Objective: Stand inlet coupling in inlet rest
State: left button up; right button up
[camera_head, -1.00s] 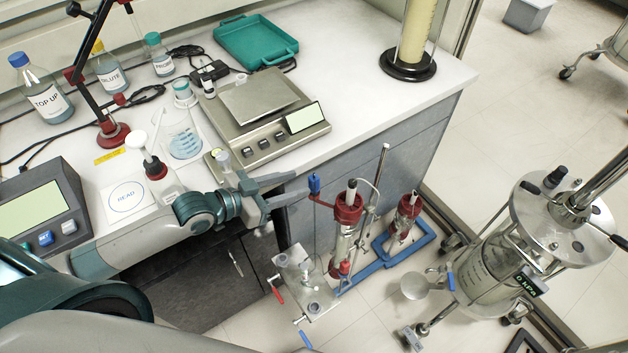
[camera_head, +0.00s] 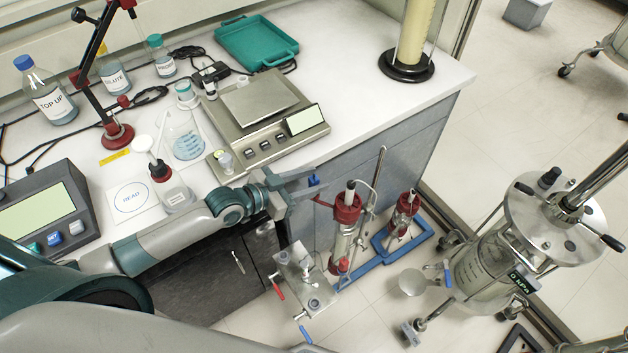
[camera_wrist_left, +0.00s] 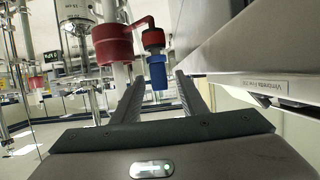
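A blue coupling (camera_head: 314,181), which I take for the inlet coupling, is at the end of a red side arm on the left glass column. In the left wrist view the blue piece (camera_wrist_left: 157,72) hangs upright below a dark and red holder (camera_wrist_left: 153,39), which I take for the inlet rest. My left gripper (camera_head: 308,185) reaches out past the bench's front edge to the coupling. Its fingers are apart, one on each side of the blue piece, with gaps visible. In the head view a finger partly hides the coupling. My right gripper is not in view.
The left column (camera_head: 345,225) and another red-capped column (camera_head: 403,215) stand on a blue base. A metal valve plate (camera_head: 303,278) is in front. The bench cabinet (camera_head: 370,150) is close behind the gripper. A pressure vessel (camera_head: 490,265) stands at right.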

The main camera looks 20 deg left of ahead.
pick_arm(q)
jog(key=shift+w+d+f, duration=0.2)
jog(key=shift+w+d, duration=0.1)
jog(key=shift+w, duration=0.05)
grip_shut()
jog(key=shift+r, duration=0.1)
dwell(0.3)
